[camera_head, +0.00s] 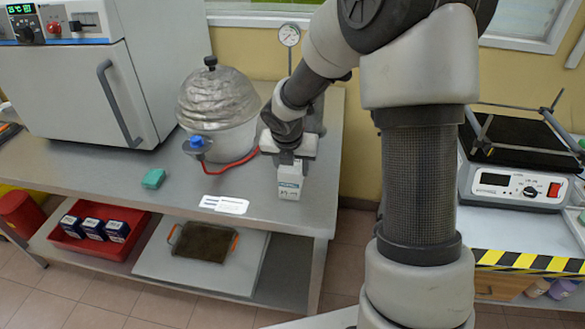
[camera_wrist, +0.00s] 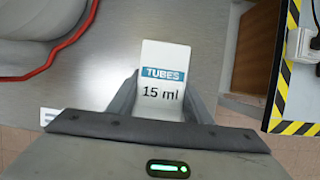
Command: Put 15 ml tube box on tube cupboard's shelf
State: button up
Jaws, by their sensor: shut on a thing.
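The 15 ml tube box (camera_head: 289,183) is a small white carton with a blue label band. It is at the right end of the steel table, under my gripper (camera_head: 290,158). In the wrist view the box (camera_wrist: 163,75) shows "TUBES 15 ml" on its face, between the two fingers of my gripper (camera_wrist: 165,100). The fingers are shut on its sides. I cannot tell whether the box touches the tabletop. No tube cupboard or its shelf can be made out in either view.
A silver-covered vessel (camera_head: 218,110) with a red hose stands left of the box. A white oven (camera_head: 85,75) stands further left. A green sponge (camera_head: 154,179) and a white card (camera_head: 224,205) lie on the table (camera_head: 180,195). Right is a hotplate bench (camera_head: 515,230) edged in yellow-black tape.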

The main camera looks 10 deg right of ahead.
jog(key=shift+f, duration=0.1)
jog(key=o, duration=1.2)
